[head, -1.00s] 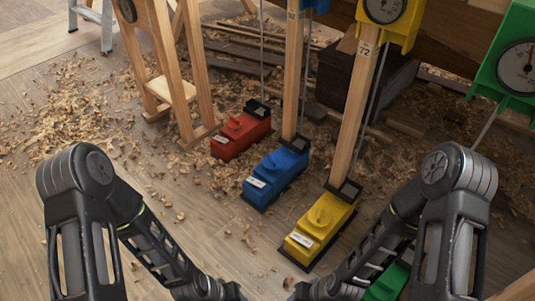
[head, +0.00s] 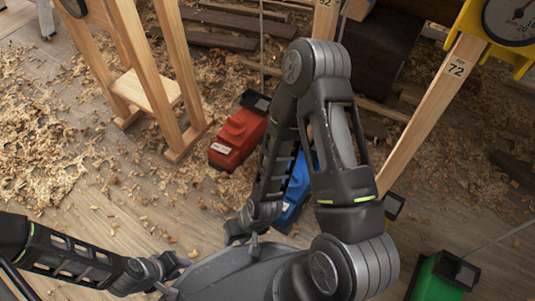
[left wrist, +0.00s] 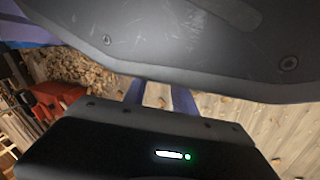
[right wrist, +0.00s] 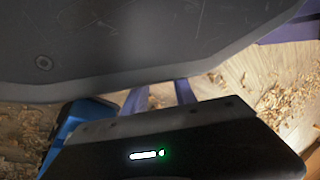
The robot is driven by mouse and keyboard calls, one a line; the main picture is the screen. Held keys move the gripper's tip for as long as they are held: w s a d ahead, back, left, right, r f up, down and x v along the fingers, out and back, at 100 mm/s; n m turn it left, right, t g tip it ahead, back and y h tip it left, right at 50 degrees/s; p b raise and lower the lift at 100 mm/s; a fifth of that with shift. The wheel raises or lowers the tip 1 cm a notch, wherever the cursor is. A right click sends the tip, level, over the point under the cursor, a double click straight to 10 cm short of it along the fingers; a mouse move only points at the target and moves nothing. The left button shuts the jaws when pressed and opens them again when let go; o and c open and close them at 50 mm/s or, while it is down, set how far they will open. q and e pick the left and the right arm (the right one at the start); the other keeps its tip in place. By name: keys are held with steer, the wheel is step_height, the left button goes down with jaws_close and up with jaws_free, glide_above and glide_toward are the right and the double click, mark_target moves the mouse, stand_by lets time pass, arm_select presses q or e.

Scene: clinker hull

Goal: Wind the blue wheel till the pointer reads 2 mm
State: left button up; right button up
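The blue block (head: 296,192) stands on the floor, mostly hidden behind my right arm in the head view. Its wheel is not visible. Part of a blue body also shows at the left of the right wrist view (right wrist: 78,118). The blue unit's dial and pointer are out of view; only the lower end of its post marked 92 (head: 325,18) shows. My right gripper (head: 243,237) is near and left of the blue block, its fingers apart and empty. My left gripper (head: 176,268) is lower left, also open and empty, away from the block.
A red block (head: 238,138) stands behind and left of the blue one. A green block (head: 440,277) is at lower right. The yellow dial (head: 515,22) and post marked 72 (head: 440,100) are at right. A wooden trestle (head: 150,85) is at left. Shavings litter the floor.

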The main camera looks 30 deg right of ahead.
stand_by(0.3)
steer(key=w+d+r+n+h+p, duration=0.1)
steer(key=w+d+r+p, duration=0.1)
steer(key=d, duration=0.6)
steer(key=w+d+r+n+g+h+p, duration=0.1)
steer(key=w+d+r+p, duration=0.2)
steer(key=d, duration=0.6)
steer(key=w+d+r+n+h+p, duration=0.1)
steer(key=w+d+r+p, duration=0.2)
steer(key=d, duration=0.6)
steer(key=shift+w+d+r+g+h+p, duration=0.1)
steer(key=shift+w+g+h+p, duration=0.1)
steer(key=shift+w+p, duration=0.55)
steer(key=shift+w+d+r+g+h+p, duration=0.1)
steer(key=shift+w+g+h+p, duration=0.1)
steer(key=shift+w+p, duration=0.55)
steer(key=shift+w+d, duration=0.2)
steer(key=shift+w, duration=0.05)
steer(key=shift+b, duration=0.3)
steer(key=shift+f, duration=0.2)
